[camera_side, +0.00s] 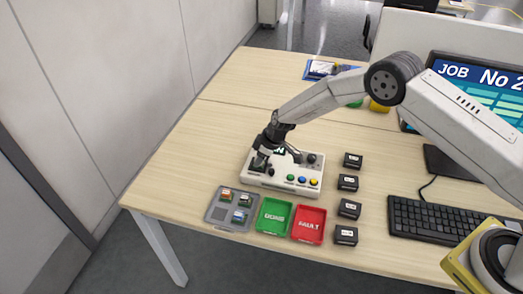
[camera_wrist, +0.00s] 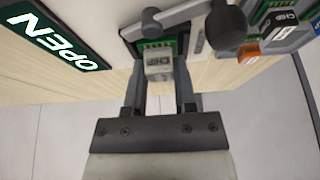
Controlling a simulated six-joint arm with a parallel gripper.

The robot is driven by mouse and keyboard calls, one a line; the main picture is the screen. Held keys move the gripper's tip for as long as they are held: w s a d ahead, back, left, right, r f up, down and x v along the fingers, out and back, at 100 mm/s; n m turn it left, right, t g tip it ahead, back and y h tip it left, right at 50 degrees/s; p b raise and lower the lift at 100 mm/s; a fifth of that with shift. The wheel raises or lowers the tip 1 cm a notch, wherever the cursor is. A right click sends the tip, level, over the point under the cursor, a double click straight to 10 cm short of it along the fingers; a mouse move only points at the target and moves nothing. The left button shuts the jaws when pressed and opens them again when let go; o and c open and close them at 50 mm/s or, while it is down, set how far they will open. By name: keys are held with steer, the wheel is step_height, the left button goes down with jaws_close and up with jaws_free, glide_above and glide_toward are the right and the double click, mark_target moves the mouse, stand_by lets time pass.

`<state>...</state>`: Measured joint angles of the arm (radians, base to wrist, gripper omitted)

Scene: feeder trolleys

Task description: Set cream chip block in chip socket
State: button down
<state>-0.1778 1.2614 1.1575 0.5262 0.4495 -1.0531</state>
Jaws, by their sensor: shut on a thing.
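The cream chip block (camera_wrist: 158,62) is between my gripper's fingers in the wrist view, its printed label showing. My gripper (camera_wrist: 158,85) is shut on it. The green chip socket (camera_wrist: 151,46) is right beside the block's far end; I cannot tell whether the block is seated in it. The socket is on the white test unit (camera_side: 265,183) in the side view. There my gripper (camera_side: 261,160) is low over the unit's left part and hides block and socket. A lever with a black knob (camera_wrist: 226,27) runs beside the socket.
A grey tray (camera_side: 232,228) with several chips stands in front of the unit. A green tray (camera_side: 273,216) and a red tray (camera_side: 308,225) stand to its right. Several black boxes (camera_side: 348,183) line the right. A keyboard (camera_side: 440,220) lies further right. The table's left is clear.

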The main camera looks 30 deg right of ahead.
steer(key=shift+f, duration=0.15)
steer(key=shift+c, duration=1.7)
jaws_free()
steer(key=shift+v, duration=3.95)
